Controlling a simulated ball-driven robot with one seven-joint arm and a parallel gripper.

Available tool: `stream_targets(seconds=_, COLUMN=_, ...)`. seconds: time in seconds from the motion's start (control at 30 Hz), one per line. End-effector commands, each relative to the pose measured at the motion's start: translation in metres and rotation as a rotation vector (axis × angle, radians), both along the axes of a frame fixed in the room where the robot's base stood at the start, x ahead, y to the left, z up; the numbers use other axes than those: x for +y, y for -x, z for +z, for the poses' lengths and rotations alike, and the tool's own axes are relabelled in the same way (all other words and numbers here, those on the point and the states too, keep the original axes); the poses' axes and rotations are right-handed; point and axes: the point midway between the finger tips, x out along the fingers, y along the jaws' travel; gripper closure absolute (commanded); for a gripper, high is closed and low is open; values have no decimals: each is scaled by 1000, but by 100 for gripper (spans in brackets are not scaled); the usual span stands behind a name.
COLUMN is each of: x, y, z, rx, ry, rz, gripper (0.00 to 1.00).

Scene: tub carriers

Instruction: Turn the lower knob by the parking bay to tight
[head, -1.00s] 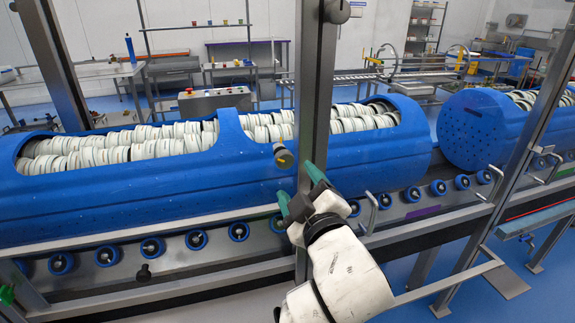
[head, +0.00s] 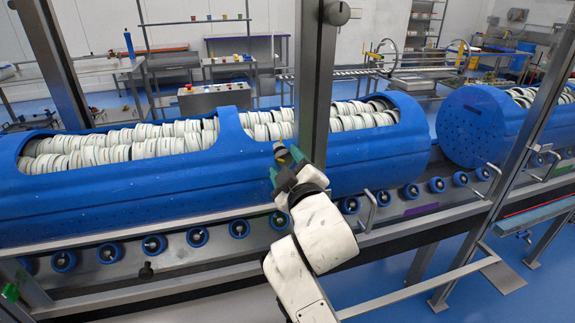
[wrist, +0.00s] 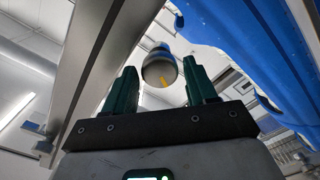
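The lower knob (head: 279,149) is a grey-brown cylinder at the side of the upright metal post, in front of the blue tub. In the wrist view the knob (wrist: 160,68) is grey with a yellow mark on its face, pointing down and right in the picture. My gripper (head: 285,165) is just below it, with its green fingers pointing up at it. In the wrist view the two fingers (wrist: 160,82) are open, one on each side of the knob, with a gap on both sides. Whether the tips reach past its face is unclear.
Another knob (head: 338,12) sits higher on the post (head: 316,75). The blue tub (head: 110,205) full of white rings lies behind on rollers, with a second blue tub (head: 480,130) to the right. A metal rail (head: 180,283) runs along the front.

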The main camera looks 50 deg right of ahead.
Motion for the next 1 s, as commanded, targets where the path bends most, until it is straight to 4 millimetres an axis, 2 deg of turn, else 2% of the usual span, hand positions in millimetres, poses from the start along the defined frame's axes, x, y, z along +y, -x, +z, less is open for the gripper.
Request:
stream_targets(seconds=0.07, x=0, y=0, z=0, rx=0, ry=0, rz=0, gripper=51)
stream_targets(seconds=0.43, x=0, y=0, z=0, rx=1, ry=0, rz=1, gripper=87)
stream_targets(seconds=0.77, x=0, y=0, z=-1, rx=-26, ry=-39, rz=1, gripper=87)
stream_targets(seconds=1.0, x=1, y=0, z=-3, rx=-109, ry=-161, rz=1, gripper=87)
